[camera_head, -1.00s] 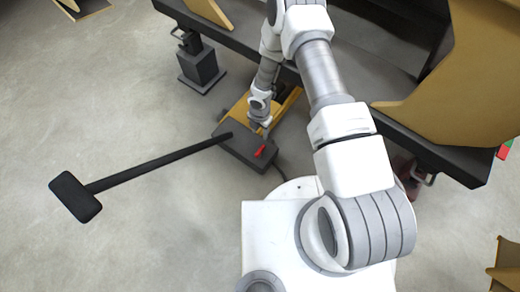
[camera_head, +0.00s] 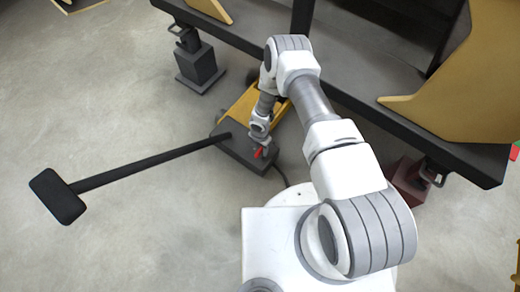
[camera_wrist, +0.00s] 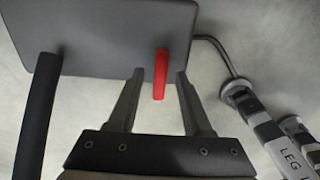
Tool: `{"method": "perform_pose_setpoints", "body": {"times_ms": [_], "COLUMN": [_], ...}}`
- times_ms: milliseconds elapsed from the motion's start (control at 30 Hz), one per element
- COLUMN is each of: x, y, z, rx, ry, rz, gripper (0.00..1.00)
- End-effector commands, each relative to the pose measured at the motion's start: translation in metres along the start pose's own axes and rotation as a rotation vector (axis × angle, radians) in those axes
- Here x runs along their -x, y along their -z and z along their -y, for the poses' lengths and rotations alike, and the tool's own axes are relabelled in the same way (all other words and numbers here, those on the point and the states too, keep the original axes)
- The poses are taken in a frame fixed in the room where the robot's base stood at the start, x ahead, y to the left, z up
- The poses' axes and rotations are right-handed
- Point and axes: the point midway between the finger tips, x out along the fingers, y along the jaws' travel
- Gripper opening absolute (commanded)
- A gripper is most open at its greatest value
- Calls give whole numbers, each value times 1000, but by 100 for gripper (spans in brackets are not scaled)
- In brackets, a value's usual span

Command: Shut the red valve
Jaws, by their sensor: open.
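The red valve (camera_wrist: 160,66) is a short red lever on the dark grey box (camera_wrist: 95,45) of a yellow jack (camera_head: 245,103). In the head view the valve (camera_head: 259,152) shows as a small red spot at the box's front right. My gripper (camera_wrist: 158,80) is open, with one finger on either side of the lever in the wrist view. I see gaps on both sides, so the lever is not gripped. In the head view my gripper (camera_head: 264,147) is at the valve and partly covers it.
A long black handle (camera_head: 140,166) runs from the box to a black block end (camera_head: 58,196) at the left. A dark hose (camera_wrist: 222,54) leaves the box. A dark stand (camera_head: 197,65) and a large dark-and-yellow machine stand behind.

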Motion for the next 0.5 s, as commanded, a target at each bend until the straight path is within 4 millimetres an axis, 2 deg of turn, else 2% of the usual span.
{"method": "perform_pose_setpoints", "body": {"times_ms": [200,467,500], "x": [0,0,0], "y": [0,0,0], "z": [0,0,0], "rx": [0,0,0], "ry": [0,0,0], "rz": [0,0,0], "gripper": [48,1,0]}}
